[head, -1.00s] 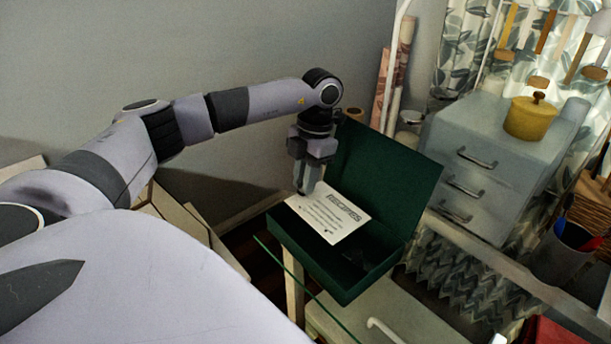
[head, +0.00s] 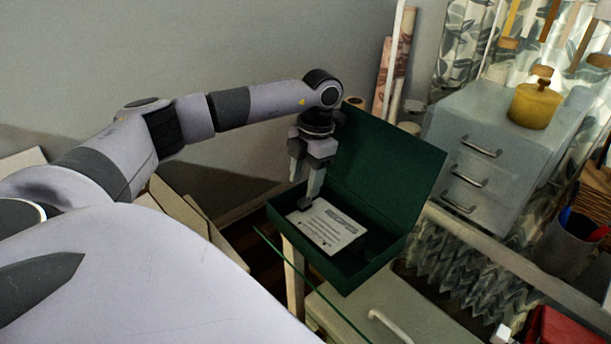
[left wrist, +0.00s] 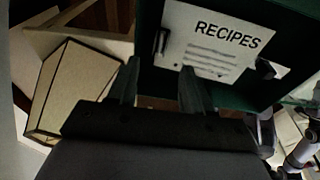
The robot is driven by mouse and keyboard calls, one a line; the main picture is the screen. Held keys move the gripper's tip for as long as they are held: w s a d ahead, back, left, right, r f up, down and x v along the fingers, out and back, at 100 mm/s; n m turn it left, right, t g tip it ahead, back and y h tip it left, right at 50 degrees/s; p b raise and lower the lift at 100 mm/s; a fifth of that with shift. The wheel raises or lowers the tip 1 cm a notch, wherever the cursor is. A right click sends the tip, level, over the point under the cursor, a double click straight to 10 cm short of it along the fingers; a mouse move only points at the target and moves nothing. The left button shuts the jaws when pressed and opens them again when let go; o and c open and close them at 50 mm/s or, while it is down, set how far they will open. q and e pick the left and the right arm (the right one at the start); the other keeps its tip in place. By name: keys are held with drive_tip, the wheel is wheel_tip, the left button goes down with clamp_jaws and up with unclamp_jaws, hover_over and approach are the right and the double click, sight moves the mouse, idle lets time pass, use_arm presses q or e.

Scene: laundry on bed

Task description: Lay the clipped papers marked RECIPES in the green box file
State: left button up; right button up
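The green box file (head: 395,172) stands open, its lid raised at the back right. The white papers marked RECIPES (head: 327,227) lie inside it, lettering up. They also show in the left wrist view (left wrist: 212,42), with a dark clip (left wrist: 161,42) at one edge. My left gripper (head: 304,196) is just above the papers' left end, fingers pointing down. In the left wrist view its fingers (left wrist: 156,88) are spread with nothing between them, apart from the papers.
A grey drawer unit (head: 480,165) with a yellow pot (head: 535,104) stands at the right. A pen holder (head: 568,248) is at the far right. Cream boxes (left wrist: 75,88) lie beside the box file. A grey wall is behind my left arm.

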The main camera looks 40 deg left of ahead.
use_arm(q)
drive_tip(key=shift+r, duration=0.1)
wheel_tip(320, 180, up, 7)
drive_tip(key=w, duration=0.1)
drive_tip(key=shift+d, duration=0.2)
idle(0.7)
